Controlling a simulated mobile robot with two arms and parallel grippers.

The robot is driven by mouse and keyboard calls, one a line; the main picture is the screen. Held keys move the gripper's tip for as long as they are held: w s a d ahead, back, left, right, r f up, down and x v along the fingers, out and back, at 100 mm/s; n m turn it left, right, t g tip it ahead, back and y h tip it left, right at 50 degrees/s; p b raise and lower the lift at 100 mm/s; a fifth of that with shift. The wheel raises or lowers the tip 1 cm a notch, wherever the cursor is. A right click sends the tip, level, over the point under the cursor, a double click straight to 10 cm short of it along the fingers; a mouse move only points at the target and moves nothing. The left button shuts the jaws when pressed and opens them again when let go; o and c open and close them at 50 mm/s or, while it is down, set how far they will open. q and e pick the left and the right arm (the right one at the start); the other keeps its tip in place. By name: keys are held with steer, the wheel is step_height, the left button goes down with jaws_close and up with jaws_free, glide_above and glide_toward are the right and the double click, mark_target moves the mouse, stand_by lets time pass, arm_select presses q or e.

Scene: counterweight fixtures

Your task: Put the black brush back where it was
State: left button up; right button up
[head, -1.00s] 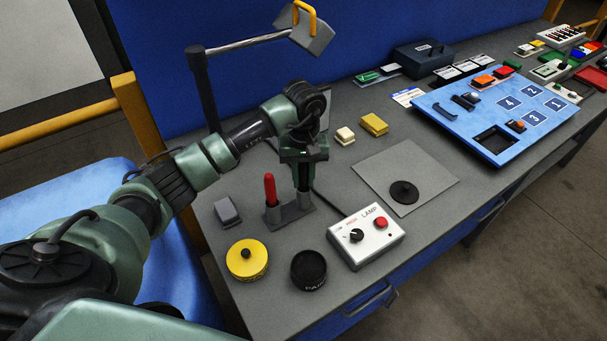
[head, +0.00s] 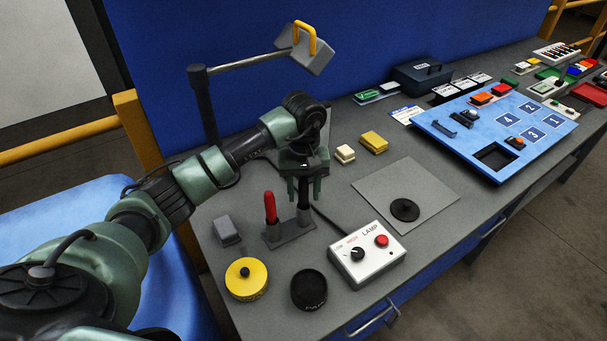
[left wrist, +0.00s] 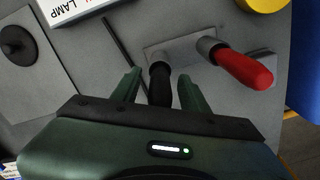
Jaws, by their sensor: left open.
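The black brush (head: 304,215) stands upright in a grey holder (head: 284,236), beside a red-handled tool (head: 270,207). Only its black handle shows clearly; its lower part is hidden in the holder. My left gripper (head: 304,192) is above the holder, fingers pointing down. In the left wrist view the left gripper (left wrist: 158,82) is open, with one finger on each side of the black handle (left wrist: 159,86) and gaps between. The holder (left wrist: 182,52) and red handle (left wrist: 243,68) show there too. My right gripper is not in view.
The lamp box (head: 367,262) is right of the holder. A black cup (head: 309,291) and a yellow round tin (head: 246,279) stand in front. A grey block (head: 226,230) is at left. A lamp arm (head: 245,63) rises behind. A grey mat (head: 430,205) holds a black disc (head: 404,209).

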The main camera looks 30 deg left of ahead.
arm_select(q)
step_height(320, 180, up, 10)
steer(key=b, duration=0.3)
steer(key=shift+f, duration=0.2)
steer(key=shift+r, duration=0.4)
